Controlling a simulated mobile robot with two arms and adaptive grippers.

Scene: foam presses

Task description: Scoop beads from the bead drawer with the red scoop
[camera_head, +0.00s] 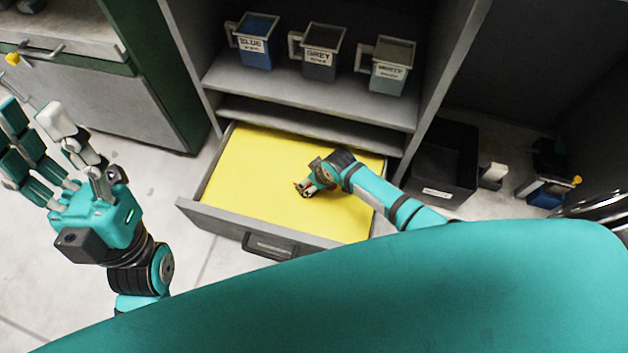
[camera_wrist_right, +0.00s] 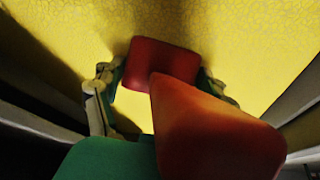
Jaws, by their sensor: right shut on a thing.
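The bead drawer (camera_head: 223,222) is pulled open at the bottom of the shelf unit, and a flat layer of yellow beads (camera_head: 250,180) covers its inside. The beads fill the background of the right wrist view (camera_wrist_right: 230,30). My right gripper (camera_head: 306,189) is over the drawer, low at the beads. The red scoop (camera_wrist_right: 205,130) is in its fingers in the right wrist view, and the scoop hides part of them. I cannot tell whether the scoop is in the beads or just above. My left gripper (camera_head: 80,160) is open and empty, raised at the left, away from the drawer.
A black bin (camera_head: 445,170) is on the floor to the right. Cabinet side walls flank the drawer. Floor at left is clear.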

